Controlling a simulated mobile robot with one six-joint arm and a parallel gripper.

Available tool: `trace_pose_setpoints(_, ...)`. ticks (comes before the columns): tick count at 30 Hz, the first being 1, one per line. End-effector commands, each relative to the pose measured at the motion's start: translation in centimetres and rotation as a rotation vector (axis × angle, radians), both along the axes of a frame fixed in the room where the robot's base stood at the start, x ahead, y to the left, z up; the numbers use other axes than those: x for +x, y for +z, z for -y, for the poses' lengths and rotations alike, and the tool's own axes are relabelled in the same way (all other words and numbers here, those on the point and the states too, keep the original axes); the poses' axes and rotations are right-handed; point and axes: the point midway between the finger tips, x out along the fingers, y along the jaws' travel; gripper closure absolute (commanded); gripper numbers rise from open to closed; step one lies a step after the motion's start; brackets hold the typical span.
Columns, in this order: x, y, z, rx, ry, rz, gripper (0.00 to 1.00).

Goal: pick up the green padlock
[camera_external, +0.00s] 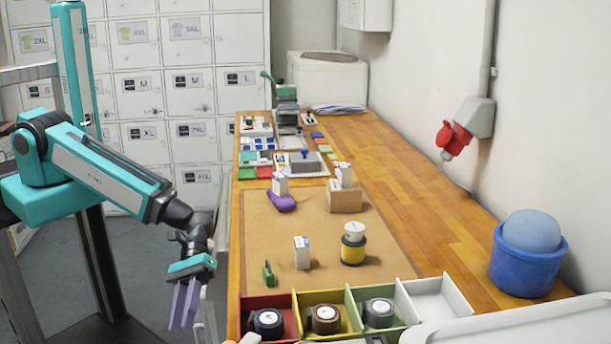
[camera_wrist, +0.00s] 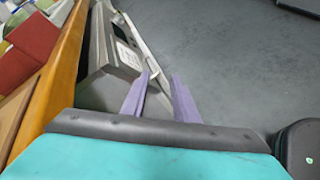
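The green padlock (camera_external: 268,274) appears as a small green item on the brown mat (camera_external: 325,215), near its front left corner, just behind the coloured bins. It does not show in the wrist view. My gripper (camera_external: 183,312) hangs left of the workbench, beyond its left edge and apart from the padlock, with its purple fingers pointing down. In the wrist view my gripper (camera_wrist: 163,78) has a gap between its fingers and nothing between them; the floor and a grey piece of equipment lie beyond.
A small white box (camera_external: 301,253) and a yellow-and-black container (camera_external: 353,246) stand right of the padlock. A purple item (camera_external: 282,201) lies farther back. Bins with rolled tapes (camera_external: 380,311) line the front. A blue tub (camera_external: 527,262) stands at right. The bench's left edge (camera_external: 235,240) lies between gripper and mat.

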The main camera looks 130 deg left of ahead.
Motion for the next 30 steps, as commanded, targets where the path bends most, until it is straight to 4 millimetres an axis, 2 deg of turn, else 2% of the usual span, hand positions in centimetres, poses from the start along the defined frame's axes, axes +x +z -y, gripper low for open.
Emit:
trace_pose_setpoints(1,1.0,2.3,-1.2,-0.043,0.052,0.015,0.73)
trace_pose_setpoints(3,2.2,5.0,-2.7,-0.105,0.116,0.034,0.73)
trace_pose_setpoints(7,4.0,9.4,-5.6,-0.224,0.227,0.065,0.73)
trace_pose_setpoints(9,4.6,10.8,-7.6,-0.293,0.292,0.074,0.73)
trace_pose_setpoints(15,5.0,12.3,-13.4,-0.48,0.465,0.07,0.73)
trace_pose_setpoints(21,4.8,13.4,-17.5,-0.61,0.572,0.07,0.73)
trace_pose_setpoints(25,4.7,13.7,-18.7,-0.647,0.599,0.07,0.73)
trace_pose_setpoints(30,4.7,13.8,-18.8,-0.653,0.603,0.07,0.73)
